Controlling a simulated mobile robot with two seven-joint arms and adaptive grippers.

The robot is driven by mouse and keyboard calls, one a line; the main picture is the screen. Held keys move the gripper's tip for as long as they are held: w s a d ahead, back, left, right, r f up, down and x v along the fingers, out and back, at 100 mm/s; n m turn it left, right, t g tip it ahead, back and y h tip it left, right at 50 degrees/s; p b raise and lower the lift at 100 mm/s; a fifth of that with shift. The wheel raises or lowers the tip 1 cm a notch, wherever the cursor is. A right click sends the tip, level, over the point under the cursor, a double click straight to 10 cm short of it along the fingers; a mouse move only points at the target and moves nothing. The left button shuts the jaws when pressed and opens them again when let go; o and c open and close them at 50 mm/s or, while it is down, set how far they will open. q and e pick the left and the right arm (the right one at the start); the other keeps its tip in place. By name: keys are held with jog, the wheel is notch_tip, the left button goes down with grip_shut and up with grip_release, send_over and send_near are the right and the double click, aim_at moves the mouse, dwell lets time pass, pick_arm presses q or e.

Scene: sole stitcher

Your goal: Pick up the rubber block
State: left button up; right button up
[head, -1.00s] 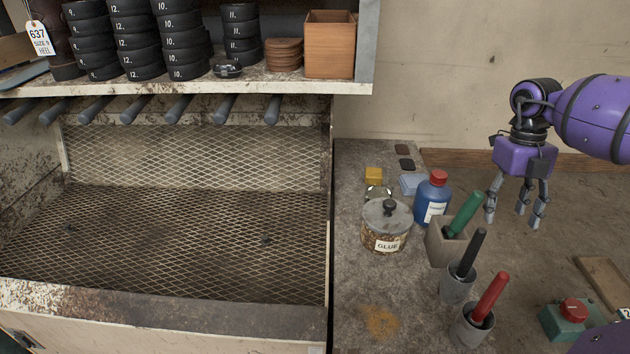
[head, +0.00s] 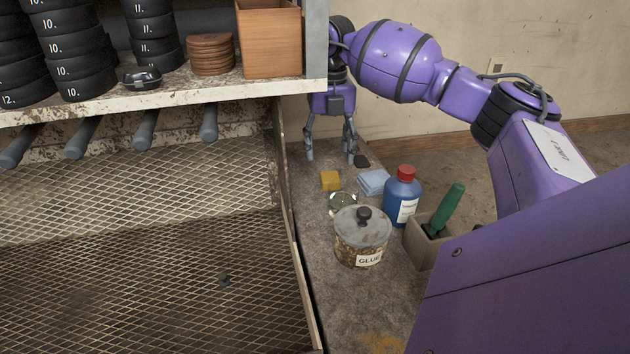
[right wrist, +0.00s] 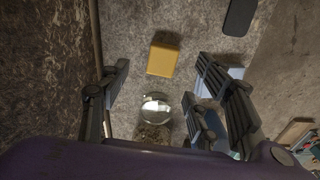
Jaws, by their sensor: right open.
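A small yellow block (head: 330,181), which I take for the rubber block, lies on the worn bench top near its back. In the right wrist view the yellow block (right wrist: 162,59) lies ahead between the lines of my fingers. My right gripper (head: 331,153) is open and empty, pointing down above the back of the bench, behind the block. Its fingers (right wrist: 160,84) are spread and apart from the block in the right wrist view. My left gripper is not in view.
A round clear dish (head: 343,203) and a glue jar (head: 362,238) stand in front of the block. A shelf (head: 200,92) overhangs left, with a mesh bay (head: 130,270) below.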

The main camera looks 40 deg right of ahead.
aim_at(330, 176)
jog(key=f, duration=0.4)
jog(key=f+p, duration=0.1)
jog(key=f, duration=0.1)
jog(key=shift+s+f, duration=0.35)
jog(key=shift+f, duration=0.05)
jog(key=c, duration=1.2)
jog(key=shift+c, duration=0.2)
